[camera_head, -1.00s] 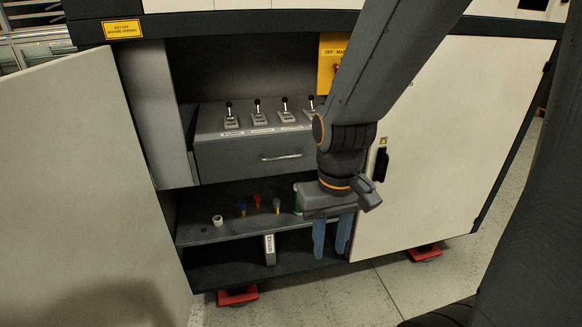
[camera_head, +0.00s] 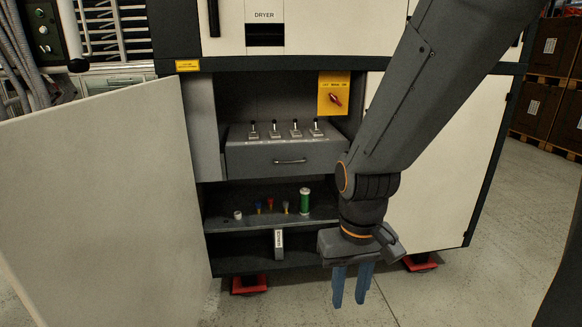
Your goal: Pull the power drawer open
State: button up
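The power drawer (camera_head: 262,159) is a dark grey box front inside the open cabinet, with a metal bar handle (camera_head: 290,161) on its face. It looks shut. Several black-knobbed toggle levers (camera_head: 295,130) stand in a row on top of it. My gripper (camera_head: 350,288) hangs in front of the cabinet, below and to the right of the handle, and points down. Its two blue fingers are a little apart, with nothing visible between them. It does not touch the drawer.
An open door (camera_head: 100,190) stands at the left. A yellow panel with a red rotary switch (camera_head: 334,96) is above the drawer's right end. The shelf below holds a green cylinder (camera_head: 304,201) and several small items. Red feet (camera_head: 250,285) support the cabinet. Open floor lies in front.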

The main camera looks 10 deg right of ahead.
aim_at(264, 154)
jog(key=z, duration=0.1)
jog(key=i, duration=0.9)
jog(key=z, duration=0.45)
